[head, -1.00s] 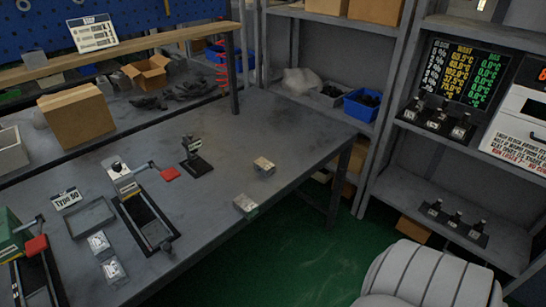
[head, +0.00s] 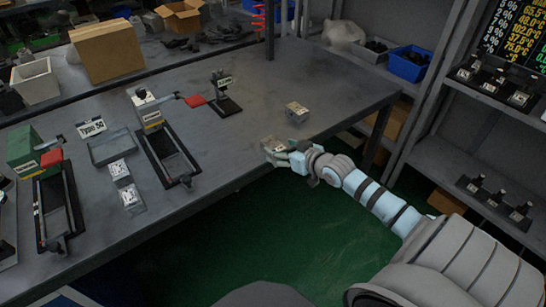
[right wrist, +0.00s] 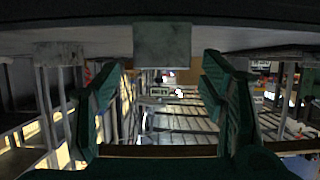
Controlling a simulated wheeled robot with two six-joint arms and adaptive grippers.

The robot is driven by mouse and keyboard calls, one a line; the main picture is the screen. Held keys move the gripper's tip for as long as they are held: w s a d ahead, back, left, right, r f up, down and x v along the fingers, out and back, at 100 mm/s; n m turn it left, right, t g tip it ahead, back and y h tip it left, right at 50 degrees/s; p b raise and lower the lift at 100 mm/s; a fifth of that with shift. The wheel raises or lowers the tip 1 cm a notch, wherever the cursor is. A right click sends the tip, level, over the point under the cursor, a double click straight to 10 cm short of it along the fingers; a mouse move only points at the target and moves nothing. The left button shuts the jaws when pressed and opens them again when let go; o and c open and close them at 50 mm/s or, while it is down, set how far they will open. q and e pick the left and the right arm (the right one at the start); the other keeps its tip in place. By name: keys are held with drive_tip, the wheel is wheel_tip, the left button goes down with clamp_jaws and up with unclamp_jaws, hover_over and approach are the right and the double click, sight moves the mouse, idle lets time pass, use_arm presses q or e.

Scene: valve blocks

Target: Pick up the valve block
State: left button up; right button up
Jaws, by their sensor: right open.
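A small grey valve block with a light label (head: 272,144) sits at the front edge of the table, and a grey block face (right wrist: 162,43) shows at the top middle of the right wrist view. My right gripper (head: 278,157) is at the table edge, right at this block, and its fingers partly cover it. In the right wrist view the green fingers (right wrist: 158,85) stand wide apart, with the block beyond and between them. Whether a finger touches the block I cannot tell. A second block (head: 297,112) lies farther back on the table. My left gripper is not in view.
Two more blocks (head: 120,171) lie at the left beside a grey tray (head: 112,147). A clamp fixture with a red handle (head: 163,145) and a small black stand (head: 224,95) stand on the table (head: 240,135). Shelves (head: 455,130) are at the right.

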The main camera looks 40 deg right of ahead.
sight(273, 144)
drive_tip(key=b+x, duration=0.2)
drive_tip(key=x, duration=0.2)
drive_tip(key=shift+w+a+r, duration=0.15)
drive_tip(key=shift+w, duration=0.35)
drive_tip(key=shift+c, duration=0.4)
drive_tip(key=shift+s, duration=0.1)
drive_tip(key=c, duration=1.3)
drive_tip(key=shift+r, duration=0.1)
clamp_jaws()
